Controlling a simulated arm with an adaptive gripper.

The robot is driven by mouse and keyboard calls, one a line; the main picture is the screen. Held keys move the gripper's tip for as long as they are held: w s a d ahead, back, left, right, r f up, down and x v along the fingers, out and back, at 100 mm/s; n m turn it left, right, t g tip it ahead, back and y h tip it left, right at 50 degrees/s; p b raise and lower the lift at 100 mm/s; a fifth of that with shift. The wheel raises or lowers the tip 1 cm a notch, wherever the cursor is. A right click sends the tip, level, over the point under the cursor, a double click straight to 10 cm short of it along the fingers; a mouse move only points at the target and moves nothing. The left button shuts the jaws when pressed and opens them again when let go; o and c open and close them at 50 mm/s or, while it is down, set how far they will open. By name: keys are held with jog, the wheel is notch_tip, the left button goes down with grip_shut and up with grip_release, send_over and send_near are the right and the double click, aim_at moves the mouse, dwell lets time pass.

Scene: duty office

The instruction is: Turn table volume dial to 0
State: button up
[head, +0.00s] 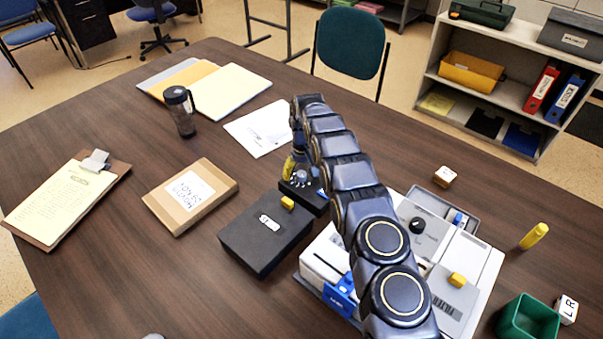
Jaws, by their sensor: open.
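A black round dial (417,225) sits on a grey panel (432,241) on the right part of the table; its label is too small to read. My arm reaches across the table, and its end bends down left of that panel. My gripper (301,180) is open, pointing down over a small black unit (303,198) beside the black box. My arm partly hides this unit, and I cannot tell whether the gripper touches it. Whether the unit bears a dial of its own is unclear.
A black box (262,238) with a yellow piece stands left of my arm. A green bin (527,318), yellow cylinder (534,236) and white cube (444,176) are right.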

jog(key=shift+f, duration=0.15)
grip_shut()
jog(key=shift+n, duration=3.1)
